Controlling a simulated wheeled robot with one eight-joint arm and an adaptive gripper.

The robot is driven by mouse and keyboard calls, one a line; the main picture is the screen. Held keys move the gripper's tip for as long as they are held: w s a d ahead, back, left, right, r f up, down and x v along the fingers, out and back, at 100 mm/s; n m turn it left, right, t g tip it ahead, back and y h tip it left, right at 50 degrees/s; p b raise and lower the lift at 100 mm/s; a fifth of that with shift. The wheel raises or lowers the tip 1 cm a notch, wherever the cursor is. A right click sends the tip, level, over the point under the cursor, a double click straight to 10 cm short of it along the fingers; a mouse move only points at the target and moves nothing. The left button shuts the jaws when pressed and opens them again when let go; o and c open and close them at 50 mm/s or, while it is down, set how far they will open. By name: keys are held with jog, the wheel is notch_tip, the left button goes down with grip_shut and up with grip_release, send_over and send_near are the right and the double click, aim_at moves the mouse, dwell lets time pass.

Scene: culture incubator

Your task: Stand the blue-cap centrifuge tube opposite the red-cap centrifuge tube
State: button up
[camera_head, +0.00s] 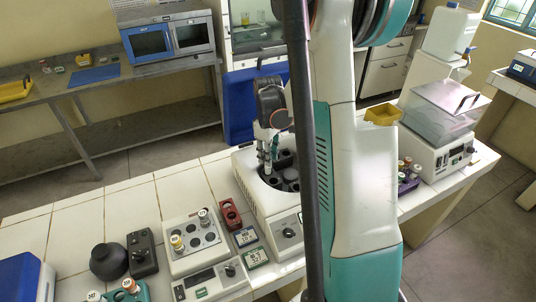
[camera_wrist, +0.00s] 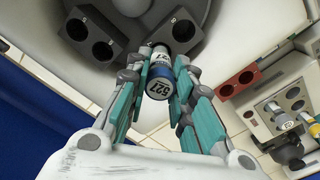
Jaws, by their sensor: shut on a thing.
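My gripper (camera_wrist: 158,82) is shut on the blue-cap centrifuge tube (camera_wrist: 161,70), whose cap end, marked 527, faces the wrist camera. In the head view my gripper (camera_head: 266,160) points down into the open centrifuge (camera_head: 257,207). In the wrist view the tube's far end is at a dark rotor block (camera_wrist: 167,21) with an open hole beside it; I cannot tell whether the tube is inside a hole. Another block (camera_wrist: 90,38) to the left shows two empty holes. I cannot make out the red-cap tube in the rotor; my arm hides part of the centrifuge in the head view.
A teal rack (camera_head: 127,292) is at the front left. A purple rack (camera_head: 408,183) stands to the right.

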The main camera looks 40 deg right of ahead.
jog(key=shift+f, duration=0.45)
jog(key=shift+f+b, duration=0.1)
jog(key=shift+b, duration=0.25)
jog(key=shift+f+b, duration=1.55)
jog(key=shift+f, duration=0.3)
jog(key=o, duration=1.4)
jog(key=shift+c, duration=0.2)
jog(key=shift+r, duration=0.1)
jog(key=shift+r+p, duration=2.25)
jog(key=shift+r, duration=1.45)
